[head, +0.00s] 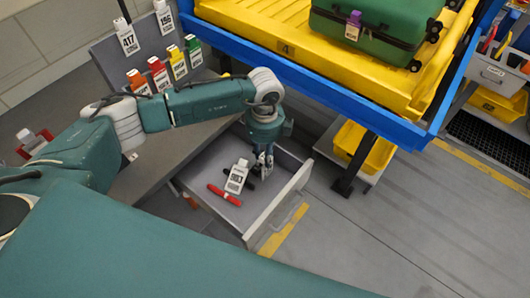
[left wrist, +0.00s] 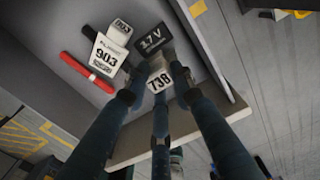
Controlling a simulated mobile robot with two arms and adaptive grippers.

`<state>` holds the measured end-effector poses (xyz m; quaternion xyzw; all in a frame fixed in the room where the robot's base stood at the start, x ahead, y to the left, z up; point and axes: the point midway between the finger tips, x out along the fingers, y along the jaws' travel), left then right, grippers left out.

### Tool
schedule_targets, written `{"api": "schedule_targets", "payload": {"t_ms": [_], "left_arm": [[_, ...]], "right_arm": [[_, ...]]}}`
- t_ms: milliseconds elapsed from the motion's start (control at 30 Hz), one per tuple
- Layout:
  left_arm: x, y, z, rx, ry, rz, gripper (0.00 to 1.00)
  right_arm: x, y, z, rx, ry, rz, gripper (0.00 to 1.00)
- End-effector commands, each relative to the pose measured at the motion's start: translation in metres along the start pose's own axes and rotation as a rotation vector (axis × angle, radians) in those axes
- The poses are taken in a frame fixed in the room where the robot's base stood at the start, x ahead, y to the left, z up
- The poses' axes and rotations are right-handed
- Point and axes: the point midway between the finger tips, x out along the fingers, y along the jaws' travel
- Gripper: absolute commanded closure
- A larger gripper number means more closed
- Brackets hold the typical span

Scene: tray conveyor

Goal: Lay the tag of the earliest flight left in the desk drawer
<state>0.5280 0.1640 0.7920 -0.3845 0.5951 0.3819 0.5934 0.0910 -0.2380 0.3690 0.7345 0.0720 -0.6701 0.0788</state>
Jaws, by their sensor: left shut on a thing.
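The open desk drawer (head: 217,206) holds a white tag reading 903 (head: 237,178) and shows again in the left wrist view. My left gripper (head: 265,168) points down inside the drawer, right of that tag. It is shut on a white tag reading 738 (left wrist: 158,84), whose far part shows between the fingers in the left wrist view. I cannot tell whether the 738 tag touches the drawer floor. Colored and white tags stand on the grey rack, including a white one reading 417 (head: 128,41). My right gripper is out of view.
A red pen (head: 224,195) and a black item marked 3.7V (left wrist: 152,41) also lie in the drawer, close to the held tag. The blue-framed conveyor with a yellow tray (head: 285,47) and green suitcase (head: 365,38) stands behind. A yellow bin (head: 365,150) is right of the drawer.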

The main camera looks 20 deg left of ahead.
Motion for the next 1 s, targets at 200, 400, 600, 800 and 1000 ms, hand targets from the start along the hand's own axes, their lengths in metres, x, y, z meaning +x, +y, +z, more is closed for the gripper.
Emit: {"api": "schedule_targets", "payload": {"t_ms": [200, 400, 600, 800, 1000], "left_arm": [[0.002, 0.0, 0.0, 0.0, 0.0, 0.0, 1.0], [0.003, 0.0, 0.0, 0.0, 0.0, 0.0, 0.57], [0.002, 0.0, 0.0, 0.0, 0.0, 0.001, 0.57], [-0.009, -0.001, 0.001, 0.0, 0.0, -0.001, 0.57], [-0.048, -0.002, 0.0, 0.0, 0.0, -0.005, 0.57]], "right_arm": [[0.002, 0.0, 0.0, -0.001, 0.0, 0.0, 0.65], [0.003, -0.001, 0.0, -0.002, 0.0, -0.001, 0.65], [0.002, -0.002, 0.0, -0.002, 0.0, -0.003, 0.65], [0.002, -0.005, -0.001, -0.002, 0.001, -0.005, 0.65], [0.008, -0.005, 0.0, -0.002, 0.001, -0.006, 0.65]]}}
